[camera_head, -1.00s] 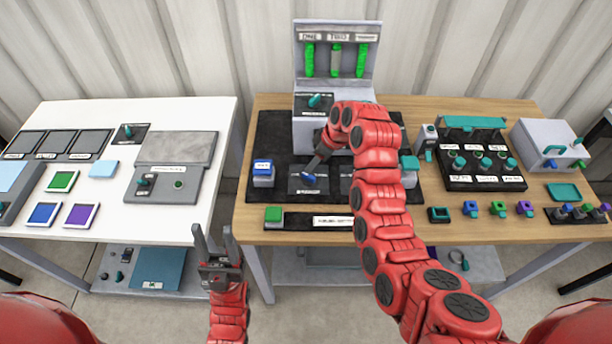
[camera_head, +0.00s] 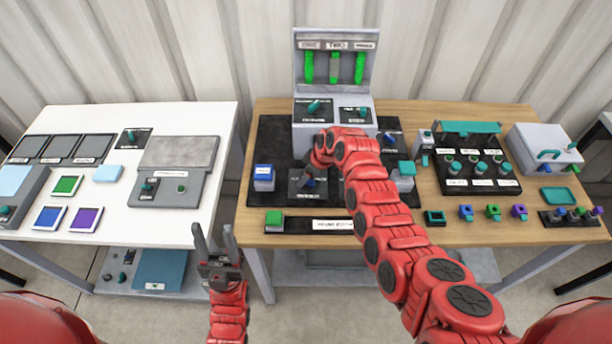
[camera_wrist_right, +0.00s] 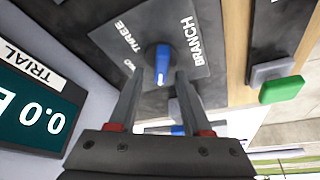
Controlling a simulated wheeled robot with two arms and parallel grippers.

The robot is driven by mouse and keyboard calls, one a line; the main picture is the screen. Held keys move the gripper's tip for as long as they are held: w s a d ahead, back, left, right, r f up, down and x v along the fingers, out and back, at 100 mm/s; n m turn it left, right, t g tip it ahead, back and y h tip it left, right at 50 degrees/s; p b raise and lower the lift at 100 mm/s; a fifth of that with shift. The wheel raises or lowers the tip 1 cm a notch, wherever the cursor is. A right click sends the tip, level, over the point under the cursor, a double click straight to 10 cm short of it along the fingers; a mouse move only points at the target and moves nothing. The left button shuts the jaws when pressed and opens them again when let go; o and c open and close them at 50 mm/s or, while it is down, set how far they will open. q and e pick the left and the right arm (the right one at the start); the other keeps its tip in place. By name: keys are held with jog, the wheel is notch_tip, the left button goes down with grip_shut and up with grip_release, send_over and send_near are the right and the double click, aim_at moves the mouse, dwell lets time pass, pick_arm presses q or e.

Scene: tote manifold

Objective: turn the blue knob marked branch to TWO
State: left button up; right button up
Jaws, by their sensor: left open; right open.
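The blue knob (camera_wrist_right: 162,62) sits on a dark plate marked BRANCH (camera_wrist_right: 192,43) in the right wrist view. The word THREE (camera_wrist_right: 129,37) is beside it, and another label is partly hidden by a finger. The knob's bar points along the finger direction. My right gripper (camera_wrist_right: 160,82) is open, with its fingertips close to the knob, one toward each side; I cannot tell whether they touch it. In the head view the blue knob (camera_head: 309,183) is mostly covered by my right gripper (camera_head: 309,174). My left gripper (camera_head: 213,238) is open and empty in front of the tables.
A blue-topped block (camera_head: 264,173) and green button (camera_head: 274,219) are near the knob. The display housing (camera_head: 333,112) stands behind it. A white table (camera_head: 120,217) with tiles is at left.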

grip_shut()
dwell(0.4)
jog(key=m+t+b, duration=0.1)
jog(key=m, duration=0.1)
jog(key=shift+f+m, duration=0.15)
jog(key=shift+m, duration=0.25)
jog(key=m+h+b, duration=0.1)
jog(key=m, duration=0.1)
jog(key=shift+w+m+t+b, duration=0.1)
jog(key=shift+m+t+b, duration=0.3)
jog(key=m+h+b, duration=0.1)
jog(key=m+b, duration=0.1)
jog(key=shift+d+f+m, duration=0.1)
jog(key=shift+m, duration=0.2)
jog(key=shift+d+r+m+t+h+b, duration=0.15)
jog(key=shift+m+h+b, duration=0.3)
jog(key=shift+m+b, duration=0.5)
jog(key=shift+d+r+m+t+h+b, duration=0.15)
jog(key=shift+m+h+b, duration=0.3)
jog(key=shift+m+b, duration=0.5)
jog(key=shift+a, duration=0.1)
